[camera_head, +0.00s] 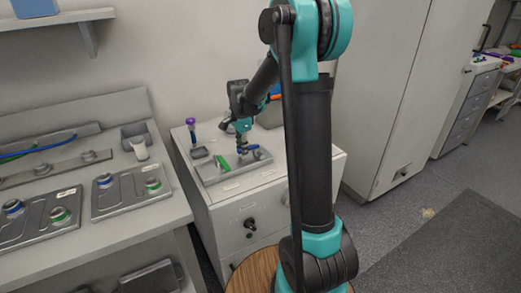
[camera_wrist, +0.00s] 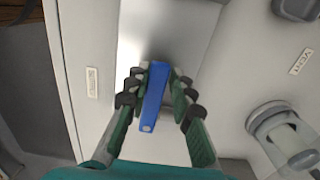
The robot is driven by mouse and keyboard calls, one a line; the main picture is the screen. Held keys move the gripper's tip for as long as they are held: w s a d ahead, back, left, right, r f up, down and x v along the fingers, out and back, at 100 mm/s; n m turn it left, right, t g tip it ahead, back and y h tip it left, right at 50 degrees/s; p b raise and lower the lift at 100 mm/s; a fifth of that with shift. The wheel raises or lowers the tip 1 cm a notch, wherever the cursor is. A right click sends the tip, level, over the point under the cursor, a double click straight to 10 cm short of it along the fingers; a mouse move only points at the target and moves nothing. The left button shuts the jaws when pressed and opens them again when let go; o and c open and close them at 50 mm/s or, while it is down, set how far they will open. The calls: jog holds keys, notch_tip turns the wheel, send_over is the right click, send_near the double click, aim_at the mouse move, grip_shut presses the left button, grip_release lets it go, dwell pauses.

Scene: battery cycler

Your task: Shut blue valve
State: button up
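The blue valve shows in the wrist view as a long blue handle (camera_wrist: 154,98) with a small hole at its near end. It stands out over a grey metal panel. My gripper (camera_wrist: 157,78) has one finger on each side of the handle, and the fingertips appear to press on it. In the head view my gripper (camera_head: 243,146) reaches down to the blue handle (camera_head: 249,150) on the grey valve panel on top of the cabinet. The fingers partly hide the valve there.
A green valve handle (camera_head: 219,162) is left of the blue one. A purple-capped tube (camera_head: 192,130) stands at the cabinet's back left. In the wrist view a clear cylindrical part (camera_wrist: 285,135) is at the right. A bench (camera_head: 140,215) with several knobs is left; open floor lies right.

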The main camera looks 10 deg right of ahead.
jog(key=shift+o, duration=1.2)
jog(key=shift+w+r, duration=0.2)
jog(key=shift+r, duration=3.85)
jog(key=s+d+f+n+t, duration=0.1)
jog(key=s+f+n, duration=0.3)
jog(key=s, duration=0.4)
jog(key=s+d+f+n+t, duration=0.1)
jog(key=s+d+f+n, duration=0.3)
jog(key=s, duration=0.5)
jog(key=s+d+f+n+t, duration=0.2)
jog(key=s+n, duration=0.4)
jog(key=s, duration=0.3)
notch_tip(320, 180, down, 2)
jog(key=shift+d+f, duration=0.15)
jog(key=shift+d, duration=0.6)
